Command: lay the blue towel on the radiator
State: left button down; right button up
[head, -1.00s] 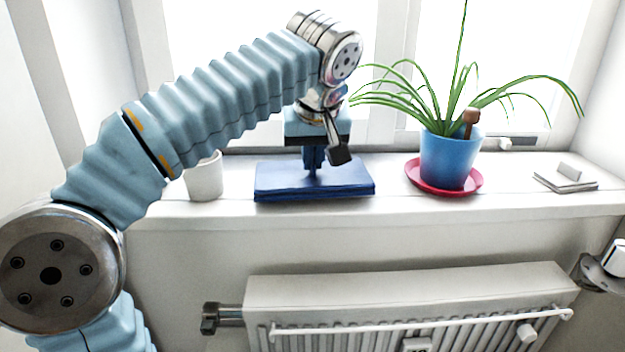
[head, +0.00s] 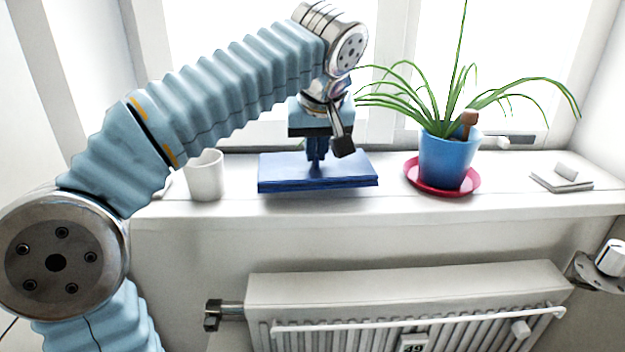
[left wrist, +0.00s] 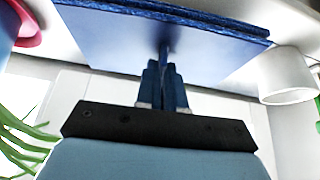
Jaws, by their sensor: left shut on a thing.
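The blue towel (head: 318,172) is a flat folded slab above the white windowsill, with a shadow under its front edge. My left gripper (head: 316,160) points down at its middle and is shut on the towel. In the left wrist view my left gripper (left wrist: 163,75) pinches a small ridge of the towel (left wrist: 120,40). The white radiator (head: 400,288) is below the sill, with a rail (head: 420,321) along its front. My right gripper is not in view.
A white cup (head: 205,176) stands left of the towel. A blue pot (head: 446,160) with a spiky plant stands on a red saucer (head: 411,178) to the right. White pads (head: 561,181) lie farther right. A valve knob (head: 612,258) is right of the radiator.

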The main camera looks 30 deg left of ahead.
pick_arm(q)
jog(key=shift+r, duration=0.1)
dwell(0.3)
jog(key=shift+r+p, duration=0.45)
jog(key=shift+r, duration=2.05)
